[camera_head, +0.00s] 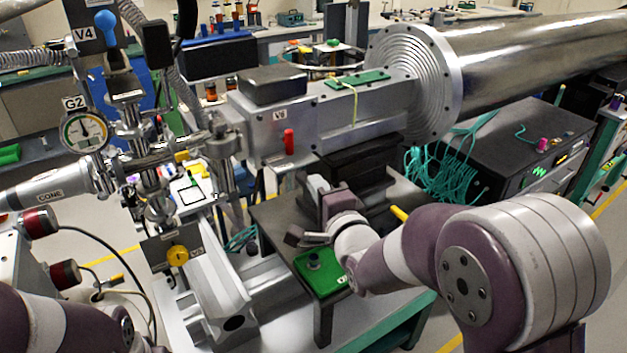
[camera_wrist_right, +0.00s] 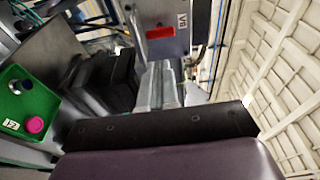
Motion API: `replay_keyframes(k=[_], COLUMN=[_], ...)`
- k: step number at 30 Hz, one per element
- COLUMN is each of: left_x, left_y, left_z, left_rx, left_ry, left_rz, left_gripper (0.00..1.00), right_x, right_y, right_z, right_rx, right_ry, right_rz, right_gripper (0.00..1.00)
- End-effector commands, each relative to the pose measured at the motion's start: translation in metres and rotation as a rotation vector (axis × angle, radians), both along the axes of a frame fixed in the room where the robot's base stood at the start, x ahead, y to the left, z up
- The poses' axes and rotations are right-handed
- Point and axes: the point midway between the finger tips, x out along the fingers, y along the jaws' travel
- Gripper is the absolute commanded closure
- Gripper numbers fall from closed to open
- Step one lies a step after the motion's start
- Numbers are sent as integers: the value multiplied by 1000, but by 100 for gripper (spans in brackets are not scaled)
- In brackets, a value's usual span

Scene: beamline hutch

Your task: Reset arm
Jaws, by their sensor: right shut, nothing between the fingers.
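My right arm comes in from the right in the head view. My right gripper (camera_head: 316,185) points up and away over the dark table, below the grey V6 valve box (camera_head: 280,122). In the right wrist view its fingers (camera_wrist_right: 160,82) are together, with nothing between them. The V6 box (camera_wrist_right: 158,15) with its red handle (camera_wrist_right: 160,32) stands just beyond the fingertips, apart from them as far as I can tell. A purple part of my left arm shows at the bottom left of the head view; its gripper is out of view.
A green tray (camera_head: 327,283) lies close under my right wrist; the wrist view shows a black knob (camera_wrist_right: 17,87) and a pink knob (camera_wrist_right: 35,124) on it. Gauge G2 (camera_head: 84,130) and pipework stand left. A large steel tube (camera_head: 540,60) runs behind, with a dark cabinet (camera_head: 500,150) below.

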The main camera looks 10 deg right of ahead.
Motion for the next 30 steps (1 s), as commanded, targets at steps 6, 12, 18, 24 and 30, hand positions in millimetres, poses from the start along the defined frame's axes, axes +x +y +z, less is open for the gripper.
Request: replay_keyframes(k=[6, 12, 18, 24, 30], left_x=[0, 0, 0, 0, 0], left_y=[0, 0, 0, 0, 0], left_z=[0, 0, 0, 0, 0], left_rx=[0, 0, 0, 0, 0], left_ry=[0, 0, 0, 0, 0], left_rz=[0, 0, 0, 0, 0], left_gripper=[57, 57, 57, 57, 57], right_x=[-32, -161, -222, -220, -219], right_y=[-11, -36, -45, -46, -46], right_z=[-95, -183, -189, -188, -188], right_rx=[-676, -1295, -1328, -1326, -1326], right_ry=[377, 865, 1003, 1003, 1002], right_rz=[117, 755, 1029, 1019, 1017], right_gripper=[100, 100, 100, 100, 100])
